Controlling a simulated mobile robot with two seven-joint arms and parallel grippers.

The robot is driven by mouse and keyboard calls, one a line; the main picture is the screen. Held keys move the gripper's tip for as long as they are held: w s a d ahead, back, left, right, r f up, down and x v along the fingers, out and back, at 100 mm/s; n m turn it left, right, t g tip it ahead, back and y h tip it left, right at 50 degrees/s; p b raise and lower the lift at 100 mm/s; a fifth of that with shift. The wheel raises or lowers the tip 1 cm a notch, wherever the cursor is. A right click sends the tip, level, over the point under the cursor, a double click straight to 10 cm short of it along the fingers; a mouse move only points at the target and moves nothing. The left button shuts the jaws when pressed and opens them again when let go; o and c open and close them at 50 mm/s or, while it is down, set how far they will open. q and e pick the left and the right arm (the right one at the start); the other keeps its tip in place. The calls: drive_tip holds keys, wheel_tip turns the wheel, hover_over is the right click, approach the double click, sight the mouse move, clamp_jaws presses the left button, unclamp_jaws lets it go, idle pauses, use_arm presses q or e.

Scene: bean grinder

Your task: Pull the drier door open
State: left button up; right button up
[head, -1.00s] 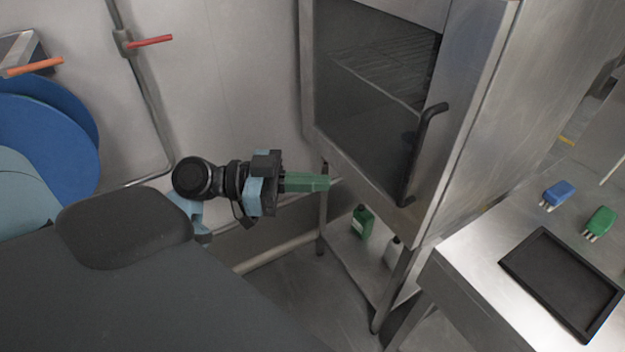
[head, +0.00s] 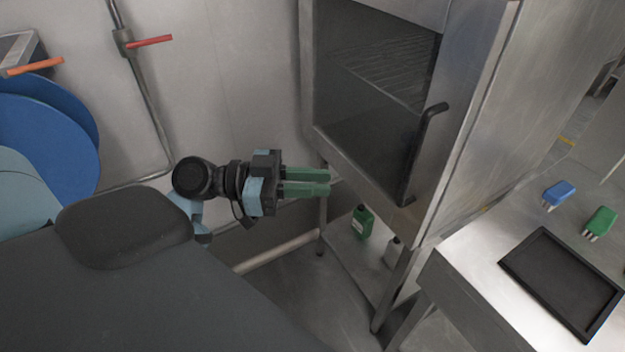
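The drier (head: 500,130) is a tall steel cabinet in the upper middle of the head view. Its door (head: 365,90) has a dark glass pane with wire racks showing behind it, and it looks shut. A black upright bar handle (head: 421,152) sits at the door's right side. My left gripper (head: 326,181) points right, in front of the drier's lower left corner, left of and below the handle. Its two green fingers are parted with nothing between them. It appears apart from the door. My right gripper is out of view.
A shelf under the drier holds a green bottle (head: 362,222) and a pale one (head: 393,251). A steel table (head: 470,275) at right bears a black tray (head: 562,282) and blue and green plugs. Blue discs (head: 45,135) and a wall pipe (head: 150,110) are at left.

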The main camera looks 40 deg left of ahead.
use_arm(q)
drive_tip(key=shift+o, duration=1.1)
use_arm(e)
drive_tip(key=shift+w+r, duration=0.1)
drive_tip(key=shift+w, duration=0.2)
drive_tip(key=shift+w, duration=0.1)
use_arm(q)
drive_tip(key=b+v, duration=0.2)
drive_tip(key=v, duration=0.5)
drive_tip(key=shift+s+a, duration=0.25)
drive_tip(key=shift+a, duration=0.1)
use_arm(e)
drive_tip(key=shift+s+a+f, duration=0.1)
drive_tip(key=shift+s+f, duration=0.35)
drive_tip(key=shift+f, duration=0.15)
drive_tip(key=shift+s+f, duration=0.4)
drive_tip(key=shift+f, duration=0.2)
